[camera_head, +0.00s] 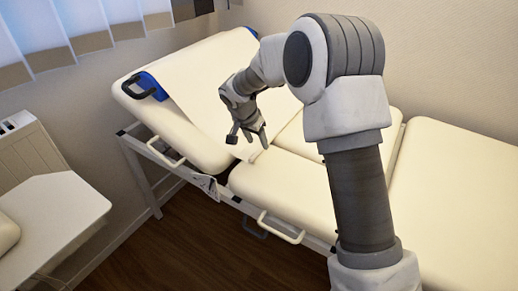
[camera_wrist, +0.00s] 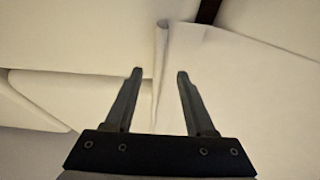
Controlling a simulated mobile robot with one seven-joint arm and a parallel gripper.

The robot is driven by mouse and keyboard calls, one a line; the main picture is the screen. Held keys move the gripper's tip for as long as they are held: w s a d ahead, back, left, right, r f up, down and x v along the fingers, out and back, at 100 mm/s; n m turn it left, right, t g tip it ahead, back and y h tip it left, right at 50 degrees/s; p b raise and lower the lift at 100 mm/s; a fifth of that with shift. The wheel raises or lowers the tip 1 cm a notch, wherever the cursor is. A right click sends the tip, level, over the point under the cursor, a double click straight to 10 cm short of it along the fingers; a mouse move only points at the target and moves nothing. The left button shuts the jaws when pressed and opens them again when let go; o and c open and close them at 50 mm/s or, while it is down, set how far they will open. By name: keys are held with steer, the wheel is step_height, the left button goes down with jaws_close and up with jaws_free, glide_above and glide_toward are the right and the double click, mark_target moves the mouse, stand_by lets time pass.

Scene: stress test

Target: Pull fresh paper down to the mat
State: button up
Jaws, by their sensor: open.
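A sheet of white paper (camera_head: 215,75) lies over the raised cream backrest of a padded table, running down from between two blue end brackets. My gripper (camera_head: 248,141) is low over the backrest's bottom end, near the joint with the flat cream seat pad (camera_head: 290,185). It is open, fingers pointing down. In the wrist view, a narrow upright fold or edge of pale material (camera_wrist: 160,62), seemingly paper, shows between the spread fingers of my gripper (camera_wrist: 160,74). A pale sheet (camera_wrist: 235,85) spreads to the right. I cannot tell whether either finger touches it. No separate mat is distinguishable.
The near blue bracket (camera_head: 147,86) has a dark handle. Metal side handles (camera_head: 281,228) stick out along the table's front edge. A white side table (camera_head: 45,215) stands at left. A wall closes the back; brown floor (camera_head: 170,250) is free in front.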

mark_target(260, 148)
steer(key=shift+b+x, duration=0.3)
steer(key=shift+x, duration=1.4)
steer(key=shift+r, duration=0.1)
jaws_close()
